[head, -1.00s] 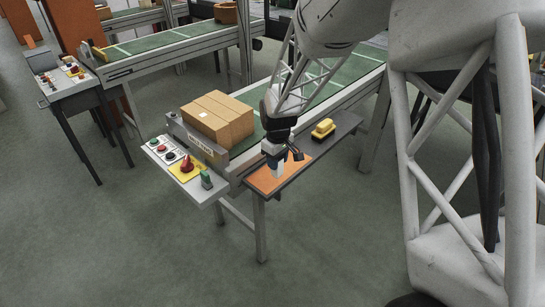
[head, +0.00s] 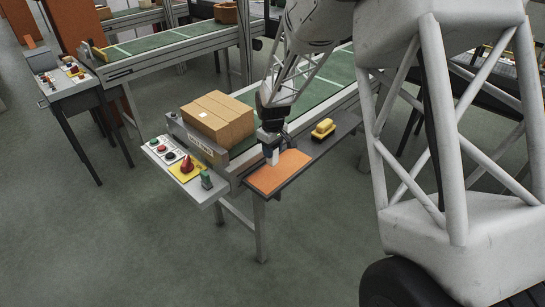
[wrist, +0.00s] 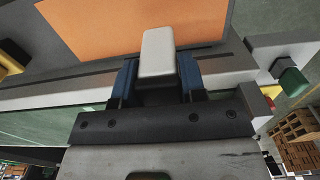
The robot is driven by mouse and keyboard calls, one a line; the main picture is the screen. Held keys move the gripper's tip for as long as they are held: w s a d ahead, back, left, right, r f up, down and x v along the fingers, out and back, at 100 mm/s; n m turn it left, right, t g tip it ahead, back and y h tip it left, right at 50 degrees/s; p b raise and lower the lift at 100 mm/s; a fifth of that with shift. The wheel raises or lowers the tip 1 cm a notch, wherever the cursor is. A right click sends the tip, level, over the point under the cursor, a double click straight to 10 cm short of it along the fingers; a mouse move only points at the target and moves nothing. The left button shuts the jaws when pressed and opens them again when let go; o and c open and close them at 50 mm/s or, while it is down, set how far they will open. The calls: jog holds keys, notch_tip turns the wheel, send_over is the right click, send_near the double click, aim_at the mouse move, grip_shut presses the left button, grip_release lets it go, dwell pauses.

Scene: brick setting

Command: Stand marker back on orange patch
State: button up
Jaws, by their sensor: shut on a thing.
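The marker (wrist: 158,50) is a pale grey-white block. My gripper (wrist: 158,78) is shut on it, with a blue finger on each side, and the marker's pale end sticks out past the fingers. In the head view my gripper (head: 271,139) holds the marker (head: 271,156) roughly upright at the back-left edge of the orange patch (head: 276,176). The orange patch also fills the top middle of the wrist view (wrist: 120,22). I cannot tell whether the marker's lower end touches anything.
A yellow object (head: 323,129) lies on the dark shelf (head: 340,123) right of the patch. A cardboard box (head: 217,121) sits on the conveyor behind. A control panel (head: 156,150) with a red cone-shaped knob (head: 186,163) and a green block (head: 206,180) stands to the left.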

jog(key=shift+f, duration=1.75)
jog(key=shift+f, duration=0.1)
jog(key=o, duration=0.8)
jog(key=shift+c, duration=0.2)
notch_tip(320, 180, up, 12)
jog(key=shift+r, duration=0.1)
jog(key=shift+r, duration=0.1)
